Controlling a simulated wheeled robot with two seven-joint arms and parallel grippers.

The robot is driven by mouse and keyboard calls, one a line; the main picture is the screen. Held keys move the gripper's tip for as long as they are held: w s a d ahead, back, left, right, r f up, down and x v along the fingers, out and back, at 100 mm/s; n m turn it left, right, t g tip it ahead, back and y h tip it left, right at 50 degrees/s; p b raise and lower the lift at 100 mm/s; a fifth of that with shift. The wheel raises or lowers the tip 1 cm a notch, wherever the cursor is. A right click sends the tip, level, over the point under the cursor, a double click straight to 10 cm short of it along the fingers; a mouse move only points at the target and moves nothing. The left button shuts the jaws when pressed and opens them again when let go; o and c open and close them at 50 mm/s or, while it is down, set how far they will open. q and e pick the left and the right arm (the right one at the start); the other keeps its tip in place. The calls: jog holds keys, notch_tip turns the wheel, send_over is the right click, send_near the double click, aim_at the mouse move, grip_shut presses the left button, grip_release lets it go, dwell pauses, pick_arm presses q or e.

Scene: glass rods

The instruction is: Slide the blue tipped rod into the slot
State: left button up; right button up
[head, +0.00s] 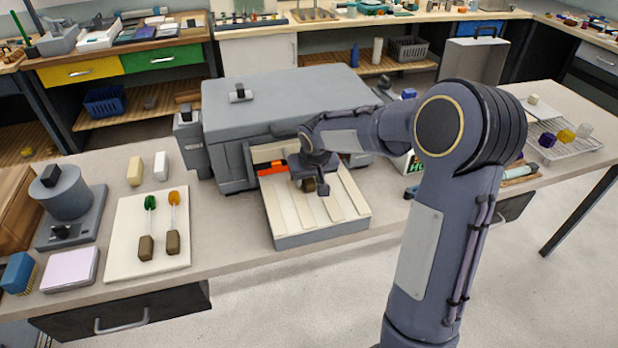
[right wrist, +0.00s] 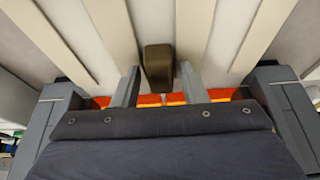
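My right gripper (head: 316,183) hangs low over the slotted tray (head: 322,231) in front of the grey furnace (head: 285,100). In the right wrist view its two fingers (right wrist: 158,86) stand apart on either side of a brown block-like handle (right wrist: 158,66), with a gap at least on the right. The handle lies in the middle channel between cream strips (right wrist: 112,30). The rod's glass and any blue tip are hidden, so I cannot tell how far it lies in the slot. My left gripper is out of view.
The furnace mouth glows orange (head: 267,167) behind the tray. A white board (head: 120,262) at left holds a green-tipped rod (head: 148,220) and an orange-tipped rod (head: 173,220). Bare table lies between board and tray.

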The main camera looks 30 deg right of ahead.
jog(key=shift+o, duration=0.9)
jog(key=v, duration=0.7)
jog(key=shift+s+r, duration=0.2)
jog(key=shift+r, duration=0.15)
